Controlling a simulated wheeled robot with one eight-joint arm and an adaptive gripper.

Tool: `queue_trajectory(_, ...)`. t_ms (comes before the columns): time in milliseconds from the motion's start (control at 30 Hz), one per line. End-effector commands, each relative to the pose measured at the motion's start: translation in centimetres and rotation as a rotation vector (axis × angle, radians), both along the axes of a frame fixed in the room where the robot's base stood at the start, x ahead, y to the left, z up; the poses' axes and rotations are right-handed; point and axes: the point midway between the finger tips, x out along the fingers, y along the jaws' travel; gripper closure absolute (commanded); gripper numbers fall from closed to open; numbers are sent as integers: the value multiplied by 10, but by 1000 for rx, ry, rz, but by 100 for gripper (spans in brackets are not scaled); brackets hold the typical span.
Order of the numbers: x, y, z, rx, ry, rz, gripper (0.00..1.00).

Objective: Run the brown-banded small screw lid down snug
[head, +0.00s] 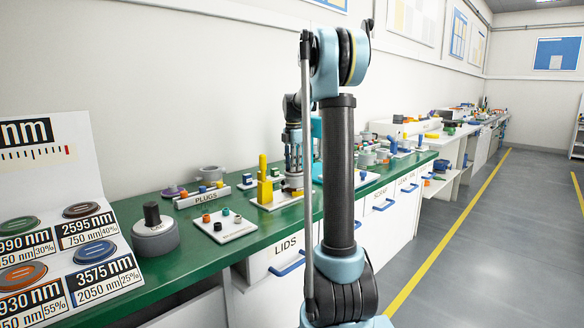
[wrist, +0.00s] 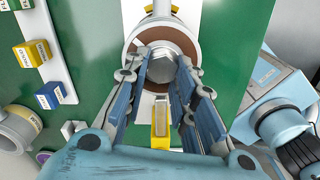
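The brown-banded small screw lid (wrist: 128,54) shows in the wrist view as a round fitting with a brown ring and a metal hex head in its middle. My gripper (wrist: 162,62) reaches over it with one finger on each side of the hex head. The fingertips appear to press on its sides, and they cover the lower part of the brown ring. Whether the lid is seated cannot be seen from above. In the head view my gripper (head: 294,176) is down over the green bench, and the lid is hidden by my arm.
A yellow block (wrist: 160,128) stands below the lid in the wrist view. A white strip with labelled blocks (wrist: 48,95) lies at left, and a grey-blue machine (wrist: 275,85) at right. In the head view a plug rack (head: 205,195) and a wavelength board (head: 60,250) occupy the bench.

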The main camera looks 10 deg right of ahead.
Motion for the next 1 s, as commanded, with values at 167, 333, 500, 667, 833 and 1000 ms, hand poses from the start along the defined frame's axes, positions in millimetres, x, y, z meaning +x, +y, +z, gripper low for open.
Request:
queue_trajectory(167,0,1,0,3,1,-7,99)
queue_trajectory(333,0,0,0,3,1,-57,99)
queue_trajectory(500,1,0,0,2,1,-159,99)
queue_trajectory(667,2,0,0,1,1,-297,99)
queue_trajectory(833,3,0,0,0,1,-458,99)
queue_trajectory(1000,5,-1,0,-1,0,-620,99)
